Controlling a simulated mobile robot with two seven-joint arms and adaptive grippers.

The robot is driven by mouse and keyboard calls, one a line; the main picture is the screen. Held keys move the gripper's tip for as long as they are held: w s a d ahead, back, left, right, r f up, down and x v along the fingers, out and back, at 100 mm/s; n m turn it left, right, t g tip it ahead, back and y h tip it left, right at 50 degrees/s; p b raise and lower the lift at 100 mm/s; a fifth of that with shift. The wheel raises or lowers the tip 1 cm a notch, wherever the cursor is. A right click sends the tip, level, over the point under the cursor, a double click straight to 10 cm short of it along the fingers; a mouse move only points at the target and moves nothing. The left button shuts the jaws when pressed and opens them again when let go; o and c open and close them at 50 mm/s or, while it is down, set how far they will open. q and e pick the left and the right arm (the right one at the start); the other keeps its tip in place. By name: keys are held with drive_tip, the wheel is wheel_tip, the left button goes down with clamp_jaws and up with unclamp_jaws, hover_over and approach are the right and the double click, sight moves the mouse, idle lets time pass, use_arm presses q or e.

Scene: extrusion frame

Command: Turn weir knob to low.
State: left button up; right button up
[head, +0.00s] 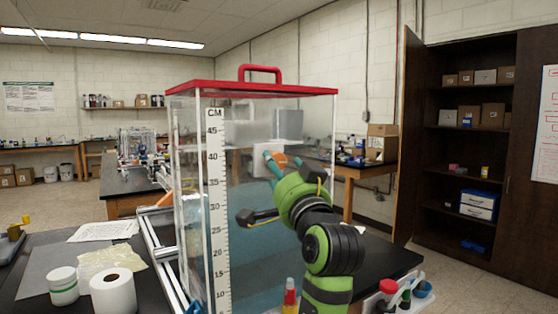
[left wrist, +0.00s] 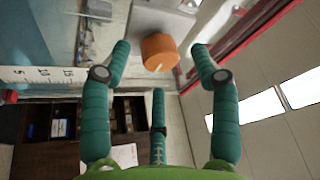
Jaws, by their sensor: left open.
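My left gripper (head: 270,180), green and teal, is open near the knob. In the left wrist view two fingertips of the gripper (left wrist: 160,58) lie on either side of the knob, with gaps, and a third finger is below. I cannot tell whether the knob is within their reach. My right gripper is not in view.
The black bench holds a white roll (head: 112,292), a white jar (head: 63,286) and papers (head: 103,230) on the left. A red-tipped bottle (head: 290,293) and a tray of small items (head: 410,298) stand at the front.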

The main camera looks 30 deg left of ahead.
use_arm(q)
drive_tip(key=shift+x, duration=1.15)
drive_tip(key=shift+c, duration=0.4)
drive_tip(key=c, duration=1)
drive_tip(key=shift+n+b, duration=0.45)
drive_tip(key=shift+n, duration=0.25)
drive_tip(key=o, duration=1.1)
